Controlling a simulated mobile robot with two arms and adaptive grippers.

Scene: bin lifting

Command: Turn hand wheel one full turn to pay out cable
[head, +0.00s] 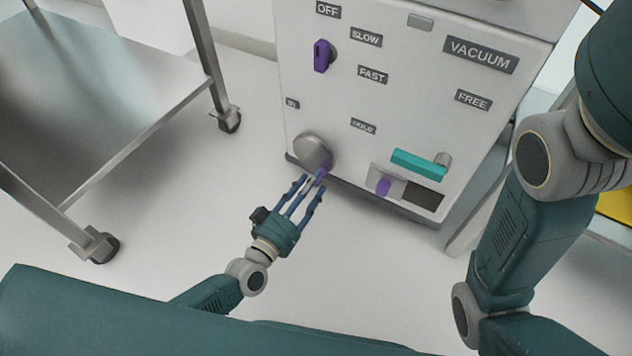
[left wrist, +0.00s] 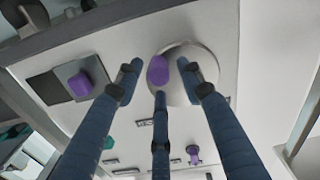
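The hand wheel (head: 313,150) is a grey disc low on the left of the white panel, with a purple handle (head: 321,174) on its lower right edge. My left gripper (head: 310,183) is at the handle, its blue fingers spread. In the left wrist view the wheel (left wrist: 196,92) and its handle (left wrist: 158,69) lie beyond the fingertips. The handle sits between the spread fingers, with gaps visible on both sides; contact cannot be told. No cable shows. My right gripper is out of view; only my right arm shows at the right.
The panel (head: 400,95) carries a purple knob (head: 322,56), a teal lever (head: 419,164) and a purple slider (head: 383,186) beside a dark slot. A metal cart (head: 130,150) stands at the left. The floor between cart and panel is clear.

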